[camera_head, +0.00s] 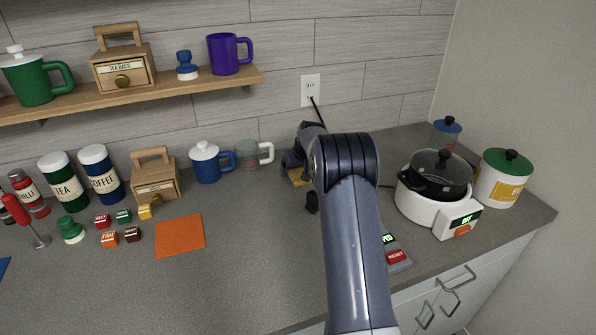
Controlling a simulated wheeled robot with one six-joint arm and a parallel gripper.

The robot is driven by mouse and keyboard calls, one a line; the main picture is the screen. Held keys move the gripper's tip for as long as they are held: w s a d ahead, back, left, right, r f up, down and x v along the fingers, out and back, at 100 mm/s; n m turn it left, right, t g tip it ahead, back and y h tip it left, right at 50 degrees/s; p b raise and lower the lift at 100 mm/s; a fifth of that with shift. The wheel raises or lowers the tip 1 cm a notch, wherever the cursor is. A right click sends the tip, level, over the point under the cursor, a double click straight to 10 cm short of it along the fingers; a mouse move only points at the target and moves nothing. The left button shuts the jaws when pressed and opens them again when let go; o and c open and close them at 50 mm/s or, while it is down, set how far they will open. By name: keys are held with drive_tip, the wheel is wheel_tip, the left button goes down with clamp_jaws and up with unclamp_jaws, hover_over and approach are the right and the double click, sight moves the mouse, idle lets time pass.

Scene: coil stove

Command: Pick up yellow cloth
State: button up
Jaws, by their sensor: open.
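My gripper (302,182) is open, with dark finger parts showing left of my arm beside the yellow patch. Whether they touch it cannot be told. My arm blocks the view to the right of the patch.
An orange cloth (180,236) lies flat on the left. A blue mug (207,163) and a grey mug (250,156) stand near the gripper. Right of my arm stand a stove (418,207) with a black pot (440,175) and a white canister (498,184). The front middle counter is clear.

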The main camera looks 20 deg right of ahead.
drive_tip(key=shift+w+f, duration=0.1)
drive_tip(key=shift+f, duration=0.05)
drive_tip(key=shift+f, duration=0.2)
idle(0.3)
drive_tip(key=c, duration=1.1)
drive_tip(key=shift+r, duration=0.1)
wheel_tip(320, 180, up, 10)
drive_tip(key=shift+r+b, duration=0.15)
drive_tip(key=shift+b, duration=0.35)
drive_tip(key=o, duration=0.5)
drive_tip(key=c, duration=0.4)
drive_tip(key=shift+o, duration=0.2)
